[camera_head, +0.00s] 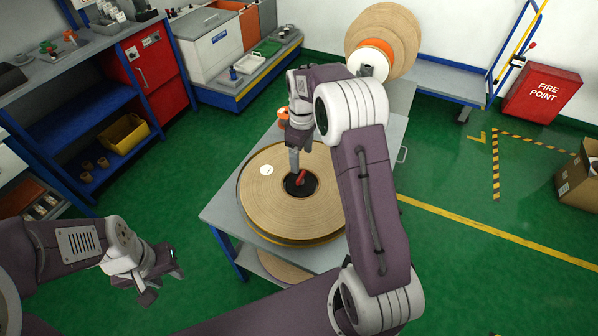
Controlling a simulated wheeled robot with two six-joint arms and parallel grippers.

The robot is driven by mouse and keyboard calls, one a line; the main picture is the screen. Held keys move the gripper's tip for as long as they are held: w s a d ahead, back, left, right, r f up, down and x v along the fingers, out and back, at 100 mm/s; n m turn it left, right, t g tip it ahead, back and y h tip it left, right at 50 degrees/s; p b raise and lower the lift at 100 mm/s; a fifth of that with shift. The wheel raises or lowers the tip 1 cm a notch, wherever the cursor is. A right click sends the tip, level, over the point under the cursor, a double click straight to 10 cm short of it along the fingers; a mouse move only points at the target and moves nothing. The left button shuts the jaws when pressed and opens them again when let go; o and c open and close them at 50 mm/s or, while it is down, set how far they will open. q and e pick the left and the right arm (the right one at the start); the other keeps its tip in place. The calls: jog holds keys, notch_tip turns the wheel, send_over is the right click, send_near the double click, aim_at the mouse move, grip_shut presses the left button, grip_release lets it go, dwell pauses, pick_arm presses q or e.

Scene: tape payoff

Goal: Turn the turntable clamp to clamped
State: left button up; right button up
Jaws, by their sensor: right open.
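The turntable carries a wide tan tape reel (262,196) on a grey bench. A small red clamp handle (301,177) stands at the reel's dark hub (293,188). My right gripper (297,171) points down at the hub, with its fingertips right at the red handle. It is open; whether its fingers touch the handle cannot be told, and the handle is partly hidden. The clamp's exact position is unclear. My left gripper (162,279) is open and empty, low at the left, well away from the turntable.
The grey bench (222,208) has a free corner left of the reel. An orange and white part (281,117) sits behind the reel. Shelving and a red cabinet (160,72) line the left.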

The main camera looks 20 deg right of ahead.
aim_at(301, 176)
jog(key=f, duration=0.9)
jog(key=shift+w+f, duration=0.15)
jog(key=shift+w, duration=0.05)
jog(key=c, duration=1.4)
jog(key=shift+m, duration=0.3)
jog(key=m+p, duration=0.1)
jog(key=m, duration=0.1)
jog(key=shift+r+m+p, duration=0.2)
jog(key=shift+m+p, duration=0.1)
jog(key=shift+m, duration=0.1)
jog(key=m+p, duration=0.2)
jog(key=m, duration=0.3)
jog(key=m+p, duration=0.1)
jog(key=m, duration=0.3)
jog(key=shift+f+m, duration=0.1)
jog(key=shift+m, duration=0.3)
jog(key=m, duration=0.4)
jog(key=shift+m+p, duration=0.3)
jog(key=shift+p, duration=0.05)
